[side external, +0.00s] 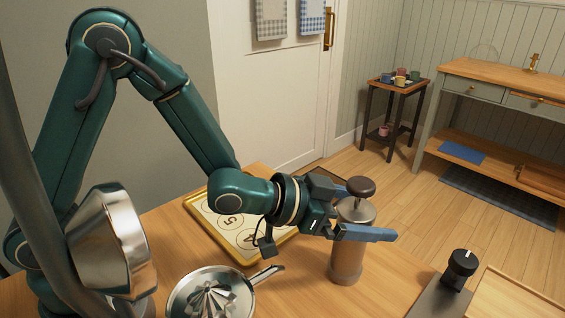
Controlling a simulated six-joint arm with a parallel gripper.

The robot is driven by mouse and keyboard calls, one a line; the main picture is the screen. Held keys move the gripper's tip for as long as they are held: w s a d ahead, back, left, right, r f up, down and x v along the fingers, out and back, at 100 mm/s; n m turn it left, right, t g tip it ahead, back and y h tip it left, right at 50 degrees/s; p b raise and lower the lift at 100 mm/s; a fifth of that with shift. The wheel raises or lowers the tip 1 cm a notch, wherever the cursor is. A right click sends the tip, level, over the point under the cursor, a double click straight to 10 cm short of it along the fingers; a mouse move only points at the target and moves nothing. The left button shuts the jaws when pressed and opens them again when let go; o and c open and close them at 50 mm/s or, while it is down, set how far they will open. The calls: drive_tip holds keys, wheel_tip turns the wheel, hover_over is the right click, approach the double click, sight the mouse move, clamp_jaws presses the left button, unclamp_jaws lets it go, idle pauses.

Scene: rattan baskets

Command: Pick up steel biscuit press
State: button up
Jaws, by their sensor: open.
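The steel biscuit press (347,262) stands upright on the wooden table, a metal cylinder with a dark brown round knob (361,187) on top. My gripper (372,209) is open at the press's upper part. One blue-grey finger passes in front of the cylinder and the other shows behind, near the knob. The press appears to lie between the fingers. I cannot tell whether either finger touches it.
A yellow-rimmed tray (198,206) with numbered circles lies behind my gripper. A steel pan-like utensil with a handle (211,294) is at the front. A dark device with a black knob (462,263) and a wooden board (515,300) are at right.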

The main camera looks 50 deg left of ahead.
drive_tip(key=shift+x, duration=0.8)
drive_tip(key=shift+c, duration=0.3)
drive_tip(key=c, duration=1.5)
drive_tip(key=shift+r, duration=0.1)
clamp_jaws()
drive_tip(key=shift+r, duration=0.1)
